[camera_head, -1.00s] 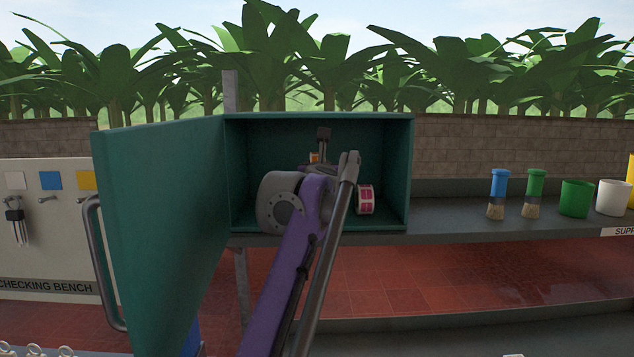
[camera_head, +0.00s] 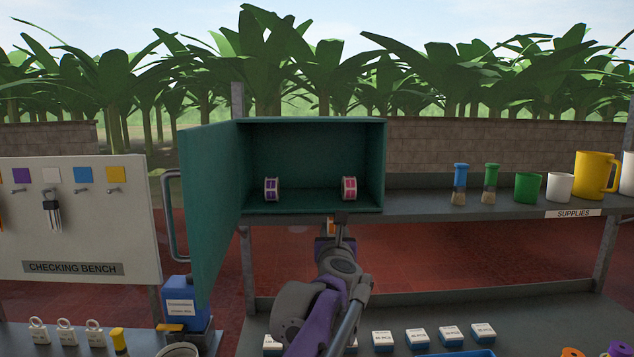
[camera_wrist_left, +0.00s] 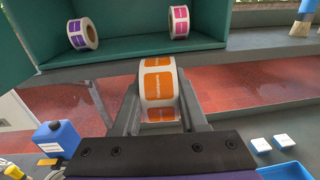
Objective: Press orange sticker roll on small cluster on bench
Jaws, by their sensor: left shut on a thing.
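The orange sticker roll (camera_wrist_left: 160,82) is a white roll with orange labels, held upright between the two fingers of my left gripper (camera_wrist_left: 158,112) in the left wrist view. In the head view my left gripper (camera_head: 338,224) is just below and in front of the open green cabinet, and only a sliver of the orange roll (camera_head: 331,229) shows past it. The gripper is shut on the roll, clear of the shelf. I cannot make out a small cluster in these frames. My right gripper is not in view.
A purple sticker roll (camera_head: 271,189) and a pink one (camera_head: 349,188) stand in the cabinet (camera_head: 315,207). Its door (camera_head: 210,205) stands open to the left. Brushes, a green pot (camera_head: 527,187) and mugs stand on the right shelf. Small white-and-blue boxes (camera_head: 417,338) line the lower bench.

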